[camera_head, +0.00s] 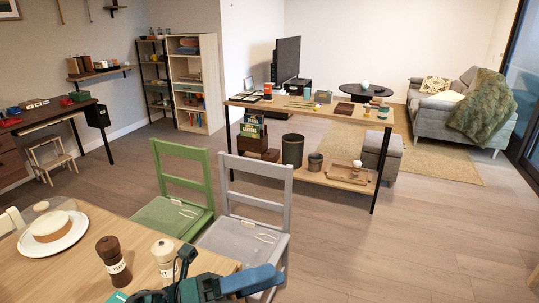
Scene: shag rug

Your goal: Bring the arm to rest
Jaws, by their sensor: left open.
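My left gripper (184,262) shows at the bottom of the head view, with teal and black parts of my arm beside it. Its dark fingers are open and look empty, close to the near right edge of the wooden table (88,268). A white pepper or salt mill (164,258) stands just left of the fingers; I cannot tell whether they touch. My right gripper is out of view.
A dark brown mill (112,262) and a white plate (72,243) with a round item stand on the table. A green chair (183,170) and a grey chair (262,175) stand behind it. The wooden floor (400,240) at right is clear.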

